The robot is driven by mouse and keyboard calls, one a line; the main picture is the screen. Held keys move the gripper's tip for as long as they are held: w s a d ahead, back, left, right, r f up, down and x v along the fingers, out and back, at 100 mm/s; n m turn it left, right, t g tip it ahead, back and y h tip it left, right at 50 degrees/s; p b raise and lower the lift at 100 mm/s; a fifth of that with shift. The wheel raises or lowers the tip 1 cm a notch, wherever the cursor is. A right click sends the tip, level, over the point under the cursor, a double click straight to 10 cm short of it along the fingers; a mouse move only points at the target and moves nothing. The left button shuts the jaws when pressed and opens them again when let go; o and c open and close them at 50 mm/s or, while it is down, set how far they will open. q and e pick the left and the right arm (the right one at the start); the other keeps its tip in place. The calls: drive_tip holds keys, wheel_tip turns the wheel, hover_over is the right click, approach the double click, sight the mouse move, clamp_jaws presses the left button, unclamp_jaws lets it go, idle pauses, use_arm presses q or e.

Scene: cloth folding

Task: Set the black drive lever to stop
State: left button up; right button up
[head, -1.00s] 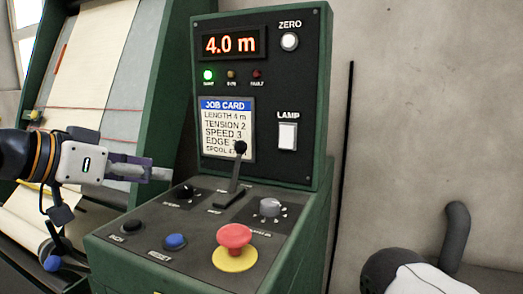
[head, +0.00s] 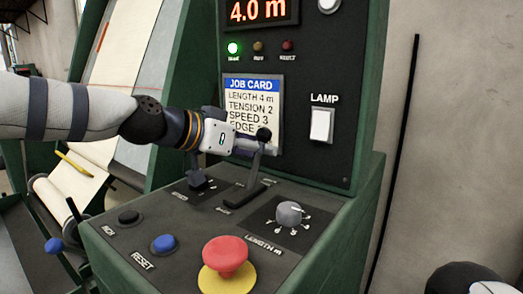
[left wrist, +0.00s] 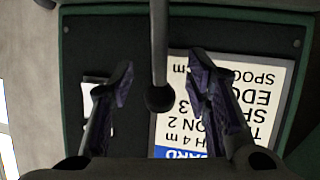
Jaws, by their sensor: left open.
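The black drive lever (head: 255,170) rises from a slot on the console's sloping top, its round knob in front of the job card. It leans slightly to the right in the head view. My left gripper (head: 252,146) is at the height of the knob, reaching in from the left. In the left wrist view the open left gripper (left wrist: 162,82) has one finger on each side of the lever, with the knob (left wrist: 160,98) between them and gaps on both sides. The slot's end labels are too small or hidden to read. My right gripper is out of view.
The console top carries a red mushroom button (head: 226,256), a blue reset button (head: 164,244), a black button (head: 129,217) and a grey length dial (head: 289,213). The upright panel bears a job card (head: 252,98) and a white lamp switch (head: 321,124).

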use_arm(q)
drive_tip(key=shift+x, duration=0.85)
drive_tip(key=shift+r, duration=0.15)
drive_tip(key=shift+c, duration=0.3)
clamp_jaws()
